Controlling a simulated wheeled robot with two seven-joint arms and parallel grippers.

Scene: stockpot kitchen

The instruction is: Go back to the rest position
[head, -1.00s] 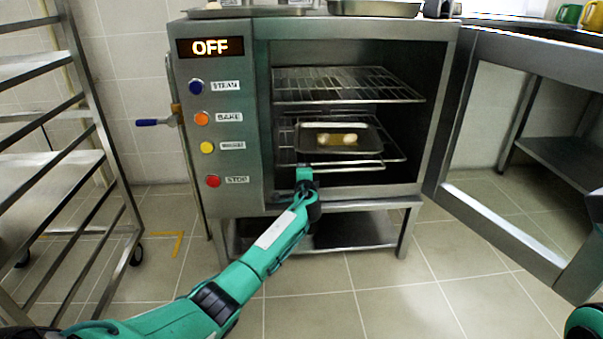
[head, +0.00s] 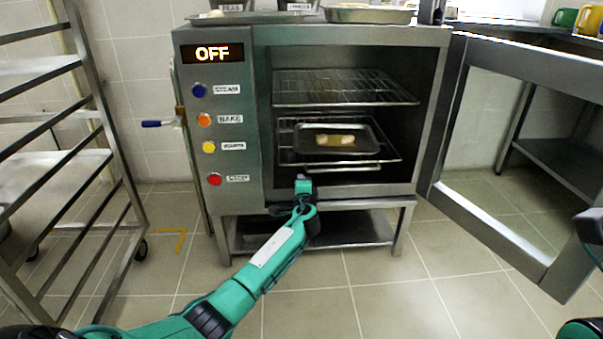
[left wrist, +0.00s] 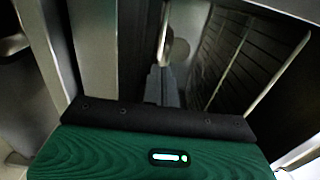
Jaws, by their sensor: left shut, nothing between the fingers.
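My left arm reaches in from the lower left of the head view. Its gripper (head: 304,185) is shut and empty, in front of the lower front edge of the oven's (head: 262,150) opening. It looks clear of the tray. The oven is open and its display reads OFF. Inside, a metal tray (head: 371,139) with pale food (head: 336,140) sits on the lower rack (head: 391,156). The left wrist view shows the green wrist housing (left wrist: 150,155) below a dim metal scene. Only parts of my right arm show at the right edge; its gripper cannot be made out.
The oven door (head: 497,229) stands open to the right. A wheeled metal rack (head: 103,140) stands at the left. An upper wire rack (head: 345,90) in the oven is empty. Trays (head: 369,15) sit on top of the oven. The floor in front is clear.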

